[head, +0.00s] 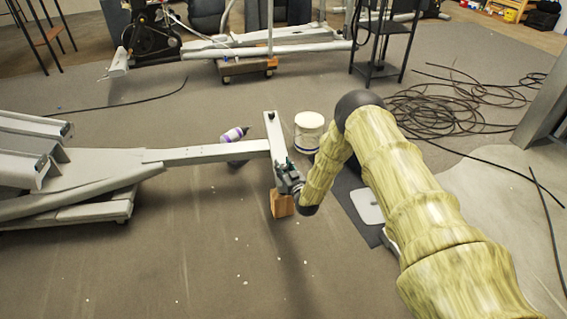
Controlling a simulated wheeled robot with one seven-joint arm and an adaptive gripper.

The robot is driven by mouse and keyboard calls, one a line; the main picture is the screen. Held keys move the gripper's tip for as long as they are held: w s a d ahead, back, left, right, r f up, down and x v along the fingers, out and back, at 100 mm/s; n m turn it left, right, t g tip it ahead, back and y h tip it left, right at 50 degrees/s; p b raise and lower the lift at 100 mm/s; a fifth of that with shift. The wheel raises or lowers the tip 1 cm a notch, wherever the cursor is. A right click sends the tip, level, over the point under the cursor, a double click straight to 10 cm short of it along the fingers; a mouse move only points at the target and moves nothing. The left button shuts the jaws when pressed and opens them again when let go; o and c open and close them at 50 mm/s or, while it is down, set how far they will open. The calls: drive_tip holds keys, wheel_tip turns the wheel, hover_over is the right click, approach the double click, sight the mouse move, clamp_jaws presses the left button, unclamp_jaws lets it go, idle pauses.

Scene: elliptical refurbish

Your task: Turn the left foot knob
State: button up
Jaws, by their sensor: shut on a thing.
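My gripper (287,180) is at the near end of the grey crossbar (277,150) of the elliptical frame. It is shut on the foot knob there, which is mostly hidden by the fingers. The crossbar sits at the end of a long grey beam (205,154) that comes from the left. A small dark knob (271,116) shows at the crossbar's far end, apart from my gripper. My arm reaches in from the right.
A wooden block (282,204) stands under the crossbar's near end. A white tub (309,131) and a purple-and-white bottle (234,134) are close behind. Coiled black cable (450,105) lies at right. The near floor is mostly clear.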

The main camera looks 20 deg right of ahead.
drive_tip(key=m+h, duration=0.2)
drive_tip(key=h, duration=0.1)
drive_tip(key=m+h+p, duration=0.1)
drive_tip(key=m+h, duration=0.1)
drive_tip(key=h, duration=0.2)
drive_tip(key=shift+a+m+g, duration=0.15)
drive_tip(key=shift+m+g, duration=0.15)
drive_tip(key=shift+g, duration=0.1)
drive_tip(key=m+g+h, duration=0.1)
drive_tip(key=m+h, duration=0.1)
drive_tip(key=m+g+h, duration=0.1)
drive_tip(key=m+h, duration=0.1)
drive_tip(key=h, duration=0.1)
drive_tip(key=shift+g+h, duration=0.3)
drive_tip(key=shift+g, duration=0.1)
drive_tip(key=shift+h, duration=0.3)
drive_tip(key=o, duration=1.1)
drive_tip(key=shift+c, duration=0.2)
drive_tip(key=v, duration=1.2)
drive_tip(key=shift+r, duration=0.2)
